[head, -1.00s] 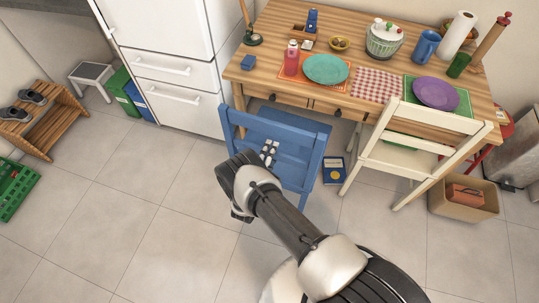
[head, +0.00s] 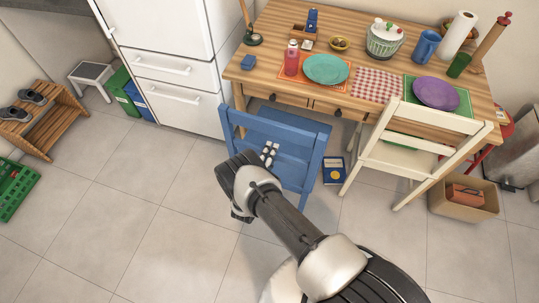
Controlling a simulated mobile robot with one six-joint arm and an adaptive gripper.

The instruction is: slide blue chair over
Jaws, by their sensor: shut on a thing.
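The blue chair (head: 300,136) stands at the left front of the wooden table (head: 262,74), its backrest facing me and its seat partly under the table edge. My gripper (head: 269,153) is at the middle of the backrest, its light fingers shut on the chair's back slats. My arm hides part of the chair's lower back and legs.
A cream chair (head: 425,117) stands to the right, with a blue book (head: 333,171) on the floor between the chairs. The white fridge (head: 170,68) is close on the left. A cardboard box (head: 463,197) sits at the right.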

